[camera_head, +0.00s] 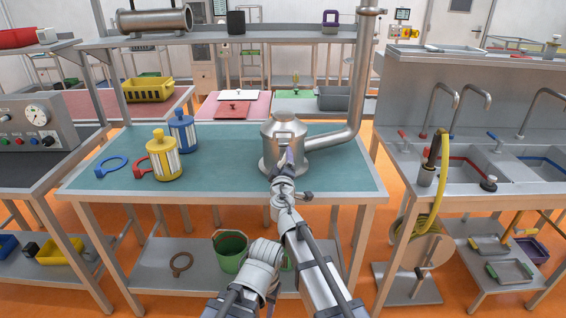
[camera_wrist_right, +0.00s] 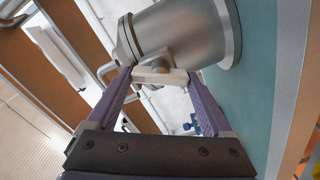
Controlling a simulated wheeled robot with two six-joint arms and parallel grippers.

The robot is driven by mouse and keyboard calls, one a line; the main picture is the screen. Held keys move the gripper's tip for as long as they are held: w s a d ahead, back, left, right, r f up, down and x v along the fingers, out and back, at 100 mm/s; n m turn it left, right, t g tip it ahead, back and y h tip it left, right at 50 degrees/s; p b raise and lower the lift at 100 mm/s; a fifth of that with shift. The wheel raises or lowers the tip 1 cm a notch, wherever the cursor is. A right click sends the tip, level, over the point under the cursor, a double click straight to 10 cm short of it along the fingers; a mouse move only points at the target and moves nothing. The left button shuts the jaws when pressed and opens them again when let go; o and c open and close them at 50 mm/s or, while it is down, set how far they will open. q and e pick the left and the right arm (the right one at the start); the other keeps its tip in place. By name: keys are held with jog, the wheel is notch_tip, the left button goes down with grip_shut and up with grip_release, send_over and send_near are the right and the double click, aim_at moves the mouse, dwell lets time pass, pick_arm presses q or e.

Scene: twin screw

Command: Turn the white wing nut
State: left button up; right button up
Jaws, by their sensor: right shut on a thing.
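The white wing nut (camera_wrist_right: 160,75) shows in the right wrist view as a pale bar on the side of a steel vessel (camera_wrist_right: 185,35). In the head view this domed vessel (camera_head: 284,140) stands on the teal table top, and the nut is hidden behind my gripper. My right gripper (camera_head: 287,160) is at the vessel's front. In the wrist view its two purple fingers (camera_wrist_right: 160,80) close on the nut's ends, one on each side. My left gripper does not show.
A steel pipe (camera_head: 356,80) rises from the vessel's right side. The table's middle is clear. A sink bench (camera_head: 460,160) stands to the right.

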jog(key=n, duration=0.4)
jog(key=shift+f+n, duration=0.1)
jog(key=shift+n, duration=0.2)
jog(key=n, duration=0.3)
jog(key=shift+n, duration=0.4)
jog(key=n, duration=0.4)
jog(key=shift+f, duration=0.15)
jog(key=shift+s+n, duration=0.1)
jog(key=shift+n, duration=1.5)
jog(key=o, duration=1.1)
jog(key=shift+o, duration=0.2)
